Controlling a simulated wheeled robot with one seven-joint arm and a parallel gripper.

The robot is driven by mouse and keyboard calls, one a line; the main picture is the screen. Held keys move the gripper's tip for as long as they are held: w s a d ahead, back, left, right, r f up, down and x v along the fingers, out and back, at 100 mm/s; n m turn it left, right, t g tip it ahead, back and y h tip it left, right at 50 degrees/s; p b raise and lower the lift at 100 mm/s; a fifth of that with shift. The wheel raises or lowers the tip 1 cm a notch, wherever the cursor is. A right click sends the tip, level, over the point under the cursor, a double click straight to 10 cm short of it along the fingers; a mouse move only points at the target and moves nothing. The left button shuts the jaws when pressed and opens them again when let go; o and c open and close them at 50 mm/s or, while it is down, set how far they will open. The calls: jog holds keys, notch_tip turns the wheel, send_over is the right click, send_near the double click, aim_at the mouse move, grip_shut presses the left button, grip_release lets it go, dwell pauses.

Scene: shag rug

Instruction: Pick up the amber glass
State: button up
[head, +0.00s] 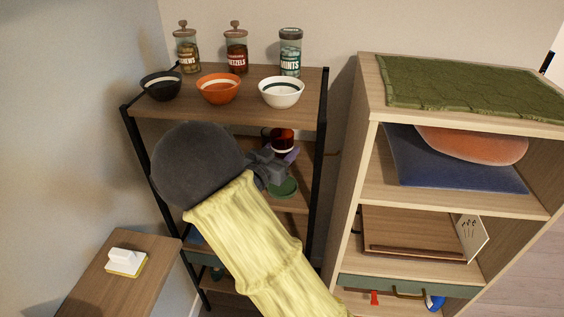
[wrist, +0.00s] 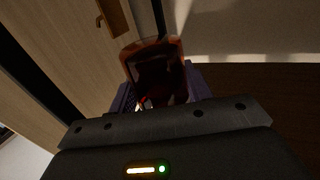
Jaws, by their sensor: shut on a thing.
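The amber glass (head: 282,141) is a dark reddish-brown glass on the middle level of the black-framed shelf in the head view. In the wrist view the amber glass (wrist: 155,62) stands between my fingers, with its rim toward the top of the picture. My gripper (head: 286,160) reaches into the shelf from the front and is shut on the glass. In the wrist view my gripper (wrist: 160,92) shows dark purple fingers on both sides of it. The lower part of the glass is hidden by the gripper. I cannot tell whether its base touches the shelf.
A green dish (head: 284,188) lies below my gripper. The shelf board (head: 300,110) above holds a black bowl (head: 161,87), an orange bowl (head: 218,89), a white bowl (head: 281,93) and jars. A black post (head: 319,150) stands close right. A wooden cabinet (head: 350,180) is further right.

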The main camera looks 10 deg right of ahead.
jog(key=shift+r, duration=0.25)
jog(key=shift+a+f, duration=0.1)
dwell(0.3)
jog(key=s+a+f+p, duration=0.3)
jog(key=s+a+f, duration=0.3)
jog(key=s+f, duration=0.35)
jog(key=w+a+f+n+t+y, duration=0.25)
jog(key=a+f+y, duration=0.2)
jog(key=f, duration=0.35)
jog(key=w+a+f+n+t+y, duration=0.1)
jog(key=a+f+n+t+y, duration=0.25)
jog(key=f, duration=0.55)
jog(key=s+d+n+y+p, duration=0.1)
jog(key=s+d+y+p, duration=0.1)
jog(key=d, duration=0.4)
jog(key=s+d+n+y+p, duration=0.2)
jog(key=d, duration=0.5)
jog(key=shift+s+d+f+g+y+p, duration=0.15)
jog(key=shift+d+g+y+p, duration=0.15)
jog(key=shift+g+y+p, duration=0.1)
jog(key=shift+a, duration=0.15)
